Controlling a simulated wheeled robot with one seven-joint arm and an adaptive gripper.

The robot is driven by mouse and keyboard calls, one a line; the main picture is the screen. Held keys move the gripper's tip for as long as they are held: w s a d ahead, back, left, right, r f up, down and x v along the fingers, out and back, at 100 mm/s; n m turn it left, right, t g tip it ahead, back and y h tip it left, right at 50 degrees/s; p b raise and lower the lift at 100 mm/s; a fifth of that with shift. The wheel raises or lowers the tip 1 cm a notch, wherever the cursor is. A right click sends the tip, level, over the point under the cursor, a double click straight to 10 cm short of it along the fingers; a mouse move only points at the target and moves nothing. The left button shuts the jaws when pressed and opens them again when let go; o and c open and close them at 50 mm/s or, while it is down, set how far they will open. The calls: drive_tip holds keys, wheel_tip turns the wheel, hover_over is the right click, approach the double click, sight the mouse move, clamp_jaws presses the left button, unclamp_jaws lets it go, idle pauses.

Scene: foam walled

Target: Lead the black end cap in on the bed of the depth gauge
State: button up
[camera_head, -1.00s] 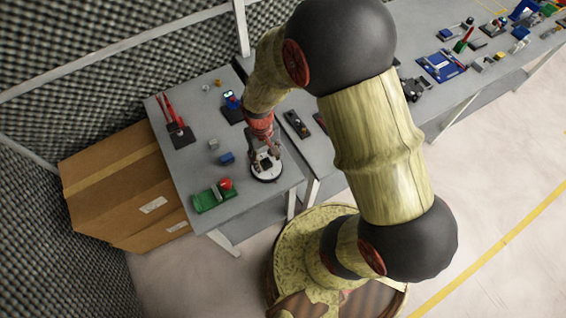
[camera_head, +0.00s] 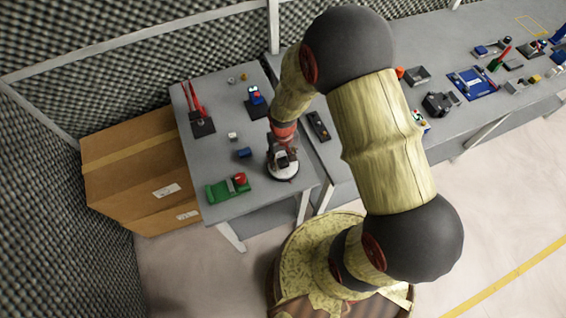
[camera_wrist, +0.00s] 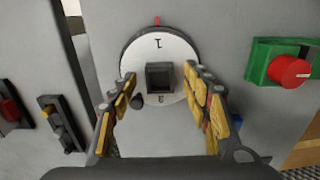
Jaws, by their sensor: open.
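A black square, hollow-topped piece (camera_wrist: 160,76), which looks like the end cap, sits on a round white dial plate (camera_wrist: 178,54) with a dark rim. My gripper (camera_wrist: 160,80) is open above the plate, one finger on each side of the black piece, with gaps visible on both sides. A small dark knob (camera_wrist: 137,101) lies by the left finger. In the head view the white plate (camera_head: 284,174) is partly hidden under my gripper (camera_head: 283,155). A dark narrow bed with a slider (camera_head: 318,126) may be the depth gauge; it also shows in the wrist view (camera_wrist: 62,125).
A green block with a red round part (camera_head: 228,188) stands near the table's front left edge. A small blue block (camera_head: 244,153), a grey block (camera_head: 232,136) and a red upright fixture (camera_head: 199,112) stand left of my gripper. A cardboard box (camera_head: 130,170) stands beside the table.

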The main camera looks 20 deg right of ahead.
drive_tip(key=shift+c, duration=0.6)
drive_tip(key=c, duration=1)
